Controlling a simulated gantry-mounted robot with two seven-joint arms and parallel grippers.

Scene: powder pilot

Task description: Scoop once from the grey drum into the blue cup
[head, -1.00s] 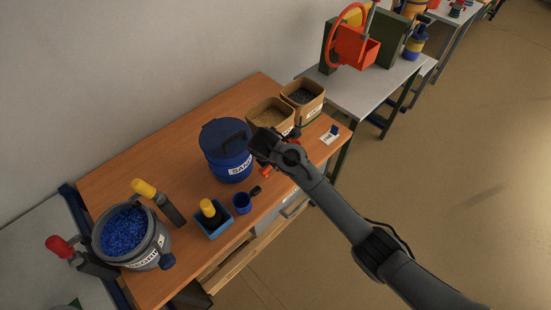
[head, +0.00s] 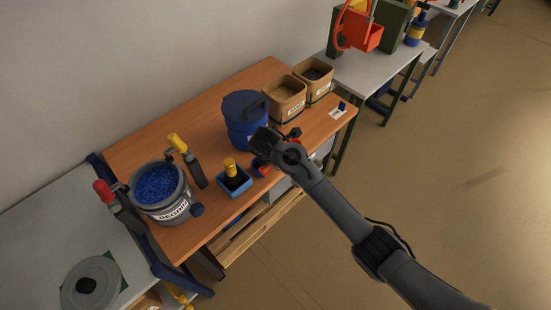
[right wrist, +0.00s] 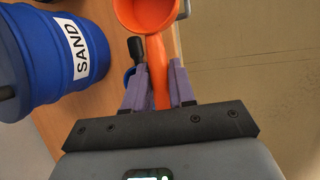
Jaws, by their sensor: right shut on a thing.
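The grey drum (head: 150,208) stands open at the left end of the wooden bench, filled with blue granules (head: 157,183). The small blue cup (head: 258,170) stands near the front edge, partly hidden by my right gripper and the scoop. In the right wrist view a bit of blue behind the left finger (right wrist: 128,74) looks like the cup. My right gripper (right wrist: 158,78) is shut on the handle of an orange scoop (right wrist: 147,15), whose visible inside looks empty. In the head view this gripper (head: 263,147) is in front of the blue SAND drum. My left gripper is not in view.
The closed blue SAND drum (head: 243,115) stands behind my right gripper. A blue box (head: 236,189) with a yellow-topped tool is between cup and grey drum. Yellow (head: 177,143) and red (head: 102,189) handles rise beside the grey drum. A grey lid (head: 90,285) lies on the left table.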

